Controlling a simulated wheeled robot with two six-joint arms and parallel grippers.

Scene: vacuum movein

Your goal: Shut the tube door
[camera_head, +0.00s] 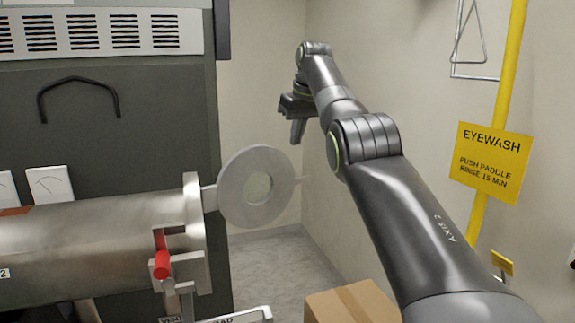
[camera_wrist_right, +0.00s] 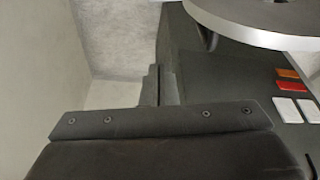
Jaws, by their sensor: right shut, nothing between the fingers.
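The metal tube (camera_head: 95,245) lies horizontally at the left, ending in a thick flange (camera_head: 194,235). The tube door (camera_head: 236,208), a round grey disc with a small round window, stands open to the right of the flange, joined by a short arm. A red handle (camera_head: 161,264) sits below the flange. My right gripper (camera_head: 297,138) is shut and empty, above and right of the door in the head view, with no visible contact. In the right wrist view, part of the disc (camera_wrist_right: 262,30) shows at the upper right of my shut fingers (camera_wrist_right: 158,85). My left gripper is out of view.
A dark cabinet (camera_head: 150,140) with a vent and a handle stands behind the tube. The right wall has a yellow pole (camera_head: 510,65), an eyewash sign (camera_head: 488,160) and a triangular pull (camera_head: 470,40). A cardboard box (camera_head: 335,306) stands below my right arm.

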